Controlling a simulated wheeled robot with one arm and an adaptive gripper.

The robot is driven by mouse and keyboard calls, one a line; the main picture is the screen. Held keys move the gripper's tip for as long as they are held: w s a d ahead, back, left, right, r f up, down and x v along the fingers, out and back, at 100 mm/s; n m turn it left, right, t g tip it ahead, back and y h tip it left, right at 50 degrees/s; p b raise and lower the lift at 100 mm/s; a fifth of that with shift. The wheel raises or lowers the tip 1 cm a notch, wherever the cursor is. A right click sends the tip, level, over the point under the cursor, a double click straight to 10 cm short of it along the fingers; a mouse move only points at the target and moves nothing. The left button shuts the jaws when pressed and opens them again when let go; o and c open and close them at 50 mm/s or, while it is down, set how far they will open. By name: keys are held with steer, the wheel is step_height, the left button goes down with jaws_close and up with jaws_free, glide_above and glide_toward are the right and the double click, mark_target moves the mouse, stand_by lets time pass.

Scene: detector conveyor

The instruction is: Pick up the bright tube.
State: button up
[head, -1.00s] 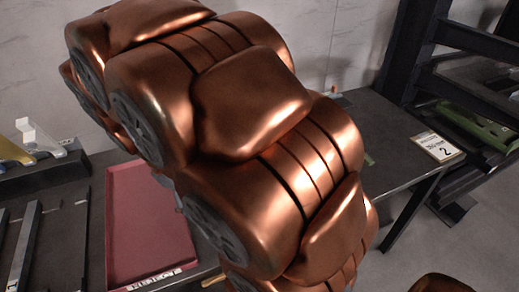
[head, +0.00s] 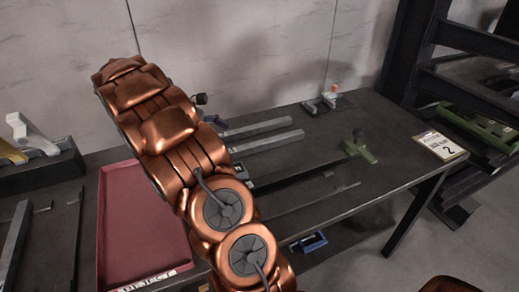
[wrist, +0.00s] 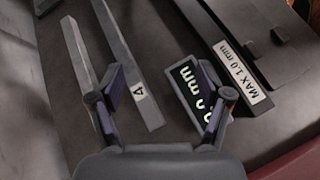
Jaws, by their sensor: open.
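Two pale grey bar-like tubes lie side by side on the dark table in the head view, a rear one (head: 255,128) and a front one (head: 268,143). In the wrist view, a lighter tube (wrist: 84,55) lies left of a greyer one (wrist: 120,65) with a "4" label at its near end. The left one looks brighter, but I cannot tell for sure which is the bright tube. My gripper (wrist: 160,72) is open and empty above the table. Its left finger overlaps the gap between the tubes.
A black display showing "mm" (wrist: 187,88) is between the fingers, and a "MAX 1.0 mm" strip (wrist: 243,72) is to its right. The red reject tray (head: 118,230) is left of my arm.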

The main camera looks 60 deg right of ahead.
mark_target(258, 143)
steer(key=w+d+f+g, duration=0.1)
steer(key=d+f, duration=0.1)
steer(key=d, duration=0.1)
steer(key=w+d+f+n+b, duration=0.1)
steer(key=d+f, duration=0.2)
steer(key=w+d+f+g+b, duration=0.1)
steer(key=d+f, duration=0.2)
steer(key=shift+d+n+g+h, duration=0.3)
steer(key=shift+d+h, duration=0.05)
steer(key=shift+h, duration=0.05)
steer(key=shift+d+f, duration=0.3)
steer(key=shift+p+x, duration=0.35)
steer(key=shift+x, duration=1.6)
steer(key=shift+p+x, duration=0.3)
steer(key=shift+x, duration=1.6)
steer(key=shift+r, duration=0.15)
steer(key=shift+c, duration=0.4)
jaws_close()
